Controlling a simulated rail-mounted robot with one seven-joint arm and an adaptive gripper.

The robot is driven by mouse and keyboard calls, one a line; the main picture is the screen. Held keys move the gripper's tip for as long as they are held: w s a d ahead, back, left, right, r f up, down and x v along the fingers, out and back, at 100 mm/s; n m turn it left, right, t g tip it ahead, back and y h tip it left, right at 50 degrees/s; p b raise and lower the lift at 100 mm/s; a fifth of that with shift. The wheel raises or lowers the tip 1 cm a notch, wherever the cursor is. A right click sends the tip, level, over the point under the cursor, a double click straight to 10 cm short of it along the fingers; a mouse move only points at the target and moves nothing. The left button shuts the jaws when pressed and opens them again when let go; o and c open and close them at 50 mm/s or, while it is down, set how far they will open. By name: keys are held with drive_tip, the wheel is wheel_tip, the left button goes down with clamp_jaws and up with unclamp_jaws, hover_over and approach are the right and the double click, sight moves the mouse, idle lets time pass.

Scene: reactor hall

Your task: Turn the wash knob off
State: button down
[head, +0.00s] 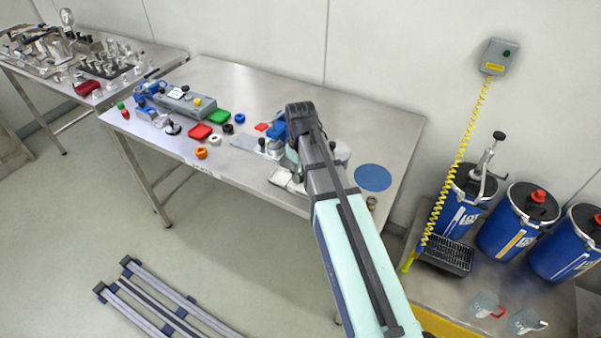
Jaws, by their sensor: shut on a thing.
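My arm reaches over the steel table (235,85) from the lower right. Its dark upper end stands over a group of small fixtures near the table's front right. My gripper is hidden behind the arm, so its jaws and what they touch do not show. I cannot make out the wash knob; the arm covers much of this area.
A blue disc (373,177) lies right. Blue drums (508,226) and a coiled yellow hose (458,160) stand at far right. Rails (165,305) lie on the floor.

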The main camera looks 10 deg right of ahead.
idle(0.3)
drive_tip(key=c, duration=0.9)
unclamp_jaws()
drive_tip(key=shift+o, duration=0.2)
drive_tip(key=shift+r, duration=0.1)
wheel_tip(320, 180, up, 12)
drive_tip(key=shift+f, duration=0.2)
